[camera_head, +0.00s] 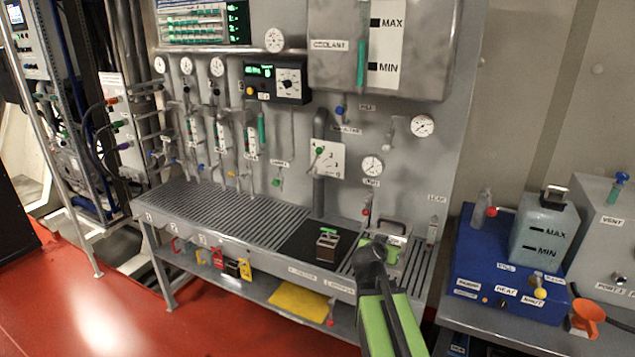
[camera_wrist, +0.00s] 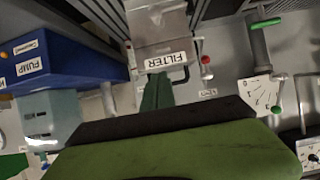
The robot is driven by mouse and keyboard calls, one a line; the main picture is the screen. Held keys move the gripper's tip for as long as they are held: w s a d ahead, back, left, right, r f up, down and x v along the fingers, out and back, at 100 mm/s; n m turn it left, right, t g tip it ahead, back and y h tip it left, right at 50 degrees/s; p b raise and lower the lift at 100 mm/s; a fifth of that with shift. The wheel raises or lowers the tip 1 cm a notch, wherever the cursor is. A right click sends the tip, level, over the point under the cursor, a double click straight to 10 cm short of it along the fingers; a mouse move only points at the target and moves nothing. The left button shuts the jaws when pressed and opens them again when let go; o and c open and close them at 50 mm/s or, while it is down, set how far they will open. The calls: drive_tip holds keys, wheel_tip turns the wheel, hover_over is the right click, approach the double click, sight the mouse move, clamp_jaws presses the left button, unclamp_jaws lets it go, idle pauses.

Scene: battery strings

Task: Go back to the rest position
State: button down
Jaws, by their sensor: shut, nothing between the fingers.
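My arm rises from the bottom of the head view, with a green link and a dark end. My gripper (camera_head: 371,253) is at that dark end, in front of the right part of the bench. It is shut and empty; its fingertips are hard to make out. It seems to overlap a green surface (camera_head: 392,254) by the filter, but I cannot tell the gap. In the wrist view, a large green and black part of mine fills the bottom. Beyond it are the grey filter housing (camera_wrist: 160,32), labelled FILTER, and a narrow green piece (camera_wrist: 156,92).
A slatted bench (camera_head: 225,213) runs along the panel, with a black mat (camera_head: 297,243) bearing a small metal block (camera_head: 327,243). A blue pump box (camera_head: 508,262) stands on the right, with an orange funnel (camera_head: 588,314) near it. The red floor at left is clear.

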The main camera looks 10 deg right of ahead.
drive_tip(key=s+a+f+n+g+y, duration=0.2)
drive_tip(key=s+a+f+g+y, duration=0.3)
drive_tip(key=a+f, duration=0.6)
drive_tip(key=s+a+f+n+g+y, duration=0.2)
drive_tip(key=s+a+n+g, duration=0.3)
drive_tip(key=s+a, duration=0.4)
drive_tip(key=s, duration=0.3)
drive_tip(key=shift+s+n+y, duration=0.2)
drive_tip(key=shift+n+y, duration=0.1)
drive_tip(key=shift+a, duration=0.1)
